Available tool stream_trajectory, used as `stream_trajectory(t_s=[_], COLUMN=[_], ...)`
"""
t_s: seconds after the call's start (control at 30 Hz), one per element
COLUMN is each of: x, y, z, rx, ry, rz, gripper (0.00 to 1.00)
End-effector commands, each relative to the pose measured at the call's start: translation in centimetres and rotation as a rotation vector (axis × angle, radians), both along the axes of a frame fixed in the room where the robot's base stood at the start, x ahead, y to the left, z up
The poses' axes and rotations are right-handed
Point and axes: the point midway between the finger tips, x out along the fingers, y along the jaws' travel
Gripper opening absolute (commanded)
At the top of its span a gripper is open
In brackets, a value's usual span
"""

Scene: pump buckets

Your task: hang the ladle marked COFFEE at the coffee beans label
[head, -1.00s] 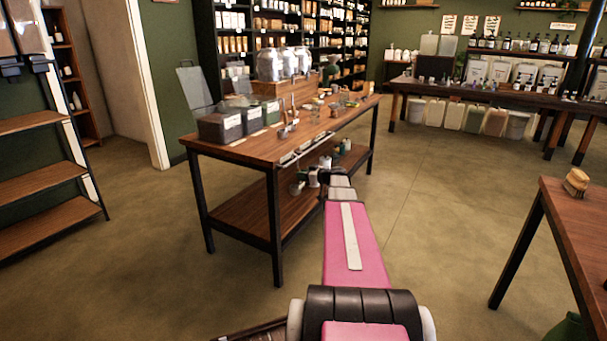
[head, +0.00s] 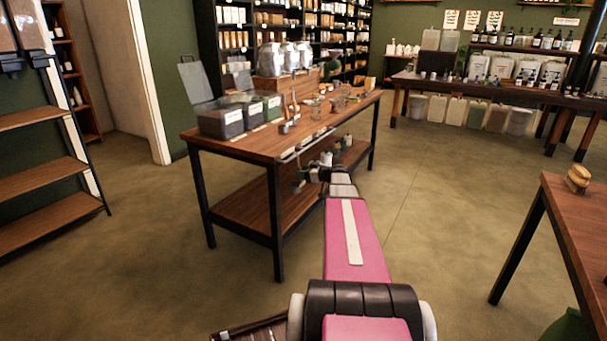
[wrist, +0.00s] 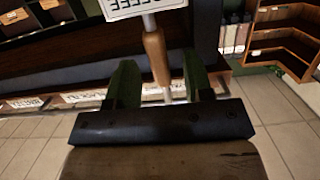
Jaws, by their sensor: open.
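In the wrist view a ladle's wooden handle (wrist: 156,55) stands between the two green fingers of my gripper (wrist: 158,78). The fingers are apart, with a visible gap on each side of the handle. A white tag (wrist: 145,7) with dark capitals ending in EE is at the top, partly cut off. A thin metal shaft continues below the handle. The ladle's bowl is not visible. In the head view my gripper (head: 314,173) is small and dark at the front edge of the wooden table (head: 235,145), by the rail. The coffee beans label cannot be picked out.
Labelled bins, one with its lid raised (head: 196,83), stand on the table's left end. Metal canisters (head: 270,60) and glassware are behind them. Small labels (wrist: 84,96) run along an edge in the wrist view. Another table (head: 580,215) is at right. Floor between is clear.

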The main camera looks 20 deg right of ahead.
Motion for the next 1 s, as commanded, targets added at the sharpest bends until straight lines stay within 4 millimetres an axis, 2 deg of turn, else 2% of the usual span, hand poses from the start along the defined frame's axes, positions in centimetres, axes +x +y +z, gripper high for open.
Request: stream_trajectory(t_s=[0.17,0.6,0.83,1.0], x=[-1.2,-7.1,-8.3,-8.4], y=[-0.9,-5.5,-6.5,-6.1], z=[0.3,1.7,2.0,1.9], rx=[0.000,0.000,0.000,0.002], ry=[0.000,0.000,0.000,0.010], rz=[-0.002,-0.002,0.000,0.005], gripper=[0.47,0.47,0.47,0.47])
